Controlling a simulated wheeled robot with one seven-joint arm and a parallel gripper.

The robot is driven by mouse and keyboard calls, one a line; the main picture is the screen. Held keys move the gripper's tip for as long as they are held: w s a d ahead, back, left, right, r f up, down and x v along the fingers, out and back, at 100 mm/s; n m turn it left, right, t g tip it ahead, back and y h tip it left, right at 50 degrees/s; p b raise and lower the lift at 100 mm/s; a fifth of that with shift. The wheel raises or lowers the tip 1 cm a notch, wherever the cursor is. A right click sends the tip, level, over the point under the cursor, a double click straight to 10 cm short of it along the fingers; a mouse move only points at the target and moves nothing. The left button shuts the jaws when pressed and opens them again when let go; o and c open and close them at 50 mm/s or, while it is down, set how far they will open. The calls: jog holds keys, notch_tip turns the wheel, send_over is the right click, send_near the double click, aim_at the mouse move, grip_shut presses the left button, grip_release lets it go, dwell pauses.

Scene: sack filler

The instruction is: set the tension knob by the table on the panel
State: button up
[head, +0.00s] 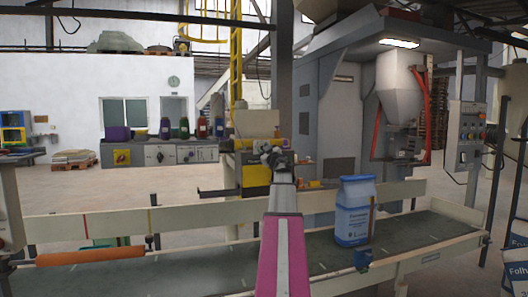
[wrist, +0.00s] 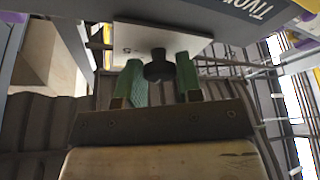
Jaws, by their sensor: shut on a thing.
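The tension knob (wrist: 157,68) is dark and round and stands out from a pale plate (wrist: 128,37) in the wrist view. My gripper (wrist: 160,78) has its two green fingers on either side of the knob and is shut on it. In the head view my gripper (head: 272,154) is at the far end of my arm, in front of the beige and yellow machine part (head: 257,175) behind the conveyor. The knob is hidden there. No setting marks or table can be read in either view.
A conveyor (head: 195,272) with pale rails crosses the front, and a blue and white sack (head: 355,210) stands on it at right. A grey control box (head: 467,137) with several buttons is at far right. A yellow ladder (head: 236,65) rises behind my gripper.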

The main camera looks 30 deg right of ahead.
dwell(0.4)
jog(key=o, duration=0.9)
jog(key=shift+s, duration=0.1)
jog(key=v, duration=1)
jog(key=shift+s+f, duration=0.1)
jog(key=shift+s, duration=0.2)
